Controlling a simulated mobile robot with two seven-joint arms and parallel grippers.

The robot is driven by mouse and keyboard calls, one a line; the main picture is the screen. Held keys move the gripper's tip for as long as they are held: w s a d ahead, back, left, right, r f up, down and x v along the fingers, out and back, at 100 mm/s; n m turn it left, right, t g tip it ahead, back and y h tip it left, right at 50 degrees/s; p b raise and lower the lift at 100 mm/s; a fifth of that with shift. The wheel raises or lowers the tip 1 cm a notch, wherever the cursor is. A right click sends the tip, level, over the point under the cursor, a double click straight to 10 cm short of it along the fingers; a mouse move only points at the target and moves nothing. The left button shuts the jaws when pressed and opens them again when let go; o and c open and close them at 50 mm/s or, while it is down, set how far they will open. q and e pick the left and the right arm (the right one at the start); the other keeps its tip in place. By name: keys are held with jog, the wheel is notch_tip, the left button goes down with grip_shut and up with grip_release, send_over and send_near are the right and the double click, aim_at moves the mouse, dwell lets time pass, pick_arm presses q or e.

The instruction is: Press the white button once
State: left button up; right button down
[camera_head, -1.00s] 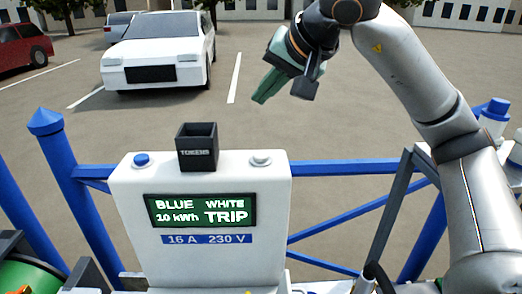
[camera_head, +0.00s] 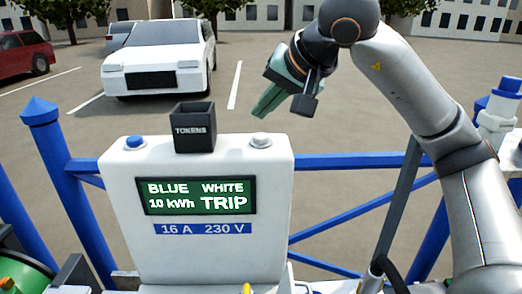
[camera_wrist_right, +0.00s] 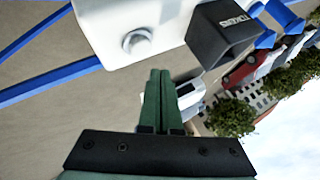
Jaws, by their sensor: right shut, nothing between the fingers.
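The white button (camera_head: 261,141) sits on the top right of a white power post (camera_head: 112,230). It also shows in the right wrist view (camera_wrist_right: 137,41), as a round pale cap with a ring. My right gripper (camera_head: 258,113) is shut and empty, with its green fingers together. In the head view its fingertips appear just above the white button. In the wrist view the fingertips (camera_wrist_right: 160,72) appear below and slightly right of the button, apart from it. My left gripper is not in view.
A blue button (camera_head: 134,142) is on the post's top left, and a dark token box (camera_head: 194,128) stands between the buttons. The screen (camera_head: 200,196) reads BLUE 10 kWh, WHITE TRIP. Blue railings (camera_head: 350,161) flank the post. Cars are parked behind.

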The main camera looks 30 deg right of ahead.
aim_at(264, 138)
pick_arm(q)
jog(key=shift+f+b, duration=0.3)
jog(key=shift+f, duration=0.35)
pick_arm(e)
jog(key=shift+f, duration=0.85)
dwell(0.7)
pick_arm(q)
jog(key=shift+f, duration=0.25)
pick_arm(e)
jog(key=shift+f, duration=0.4)
pick_arm(q)
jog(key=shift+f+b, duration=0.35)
jog(key=shift+b, duration=0.3)
pick_arm(e)
jog(key=shift+f, duration=0.55)
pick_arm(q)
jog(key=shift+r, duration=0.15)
pick_arm(e)
jog(key=shift+r, duration=0.15)
pick_arm(q)
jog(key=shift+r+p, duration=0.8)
jog(key=shift+p, duration=0.15)
pick_arm(e)
jog(key=shift+r, duration=0.8)
notch_tip(264, 138, up, 5)
jog(key=p, duration=0.5)
jog(key=shift+r, duration=0.1)
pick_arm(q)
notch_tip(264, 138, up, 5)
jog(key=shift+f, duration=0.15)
